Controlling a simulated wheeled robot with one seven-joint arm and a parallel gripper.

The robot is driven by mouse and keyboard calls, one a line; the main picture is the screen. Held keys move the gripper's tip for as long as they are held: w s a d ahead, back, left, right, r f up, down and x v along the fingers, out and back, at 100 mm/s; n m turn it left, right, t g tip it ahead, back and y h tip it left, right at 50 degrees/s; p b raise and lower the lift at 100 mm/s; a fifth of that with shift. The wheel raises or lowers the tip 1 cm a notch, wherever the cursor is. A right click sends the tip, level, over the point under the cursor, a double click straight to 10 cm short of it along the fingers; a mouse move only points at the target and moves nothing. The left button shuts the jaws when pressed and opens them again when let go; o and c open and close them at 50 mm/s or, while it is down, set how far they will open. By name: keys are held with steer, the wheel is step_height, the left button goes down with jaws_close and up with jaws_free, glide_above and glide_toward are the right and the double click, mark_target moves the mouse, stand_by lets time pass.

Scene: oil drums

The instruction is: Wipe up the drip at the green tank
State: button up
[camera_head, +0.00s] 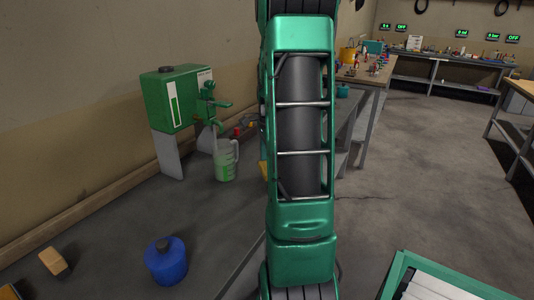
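The green tank (170,98) stands on legs against the wall at the left, with green taps (215,105) on its right side. A clear measuring jug (226,162) with green contents stands on the grey bench below the taps. I cannot make out a drip on the bench. A tan block, perhaps a sponge (52,261), lies on the bench at the lower left. My green arm runs down the middle of the view and hides part of the bench. My gripper is not in view.
A blue canister (166,261) stands near the bench's front. A small yellow thing (264,170) is mostly hidden behind my arm. Another bench (365,74) with tools stands behind on the right. The grey floor (430,170) to the right is open.

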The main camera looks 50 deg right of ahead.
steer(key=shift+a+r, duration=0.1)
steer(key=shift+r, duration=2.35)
